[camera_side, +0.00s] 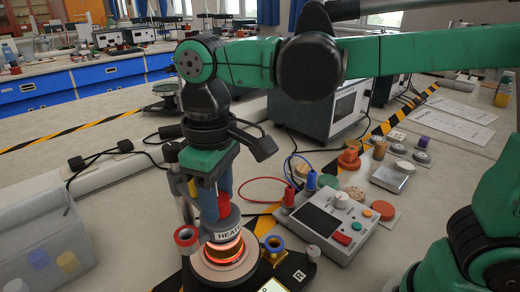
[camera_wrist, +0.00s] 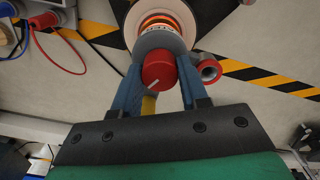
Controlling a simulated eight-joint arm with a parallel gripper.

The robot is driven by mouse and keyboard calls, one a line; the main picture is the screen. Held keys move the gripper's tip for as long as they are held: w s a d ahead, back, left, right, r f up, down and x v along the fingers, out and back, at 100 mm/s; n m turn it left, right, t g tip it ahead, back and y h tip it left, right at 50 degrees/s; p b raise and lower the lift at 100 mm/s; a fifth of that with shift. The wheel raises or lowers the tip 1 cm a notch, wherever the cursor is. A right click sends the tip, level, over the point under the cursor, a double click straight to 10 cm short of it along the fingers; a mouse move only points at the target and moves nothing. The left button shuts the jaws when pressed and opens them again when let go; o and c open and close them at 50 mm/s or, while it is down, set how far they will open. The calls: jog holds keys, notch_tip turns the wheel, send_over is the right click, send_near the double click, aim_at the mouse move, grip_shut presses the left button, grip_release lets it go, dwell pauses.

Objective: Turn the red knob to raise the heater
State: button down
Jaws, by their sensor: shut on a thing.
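The heater (camera_side: 222,268) is a round pale unit with a glowing orange ring and a label reading "HEAT", partly covered. The ring glows at the top of the wrist view (camera_wrist: 160,20). The red knob (camera_wrist: 158,68) projects from the heater and carries a pale line pointing down and left in the wrist view. In the side view the knob (camera_side: 224,204) shows partly behind a finger. My gripper (camera_wrist: 160,80) points down from above, its blue fingers on both sides of the knob, shut on it. The exact finger contact is partly hidden.
A control box (camera_side: 330,222) with red and blue plugs and cables stands further right. A clear bin (camera_side: 40,225) is at left.

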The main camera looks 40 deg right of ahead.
aim_at(219, 197)
jog(key=n, duration=0.5)
jog(key=shift+n, duration=0.4)
dwell(0.4)
jog(key=shift+c, duration=2.3)
grip_release()
jog(key=shift+r, duration=2.8)
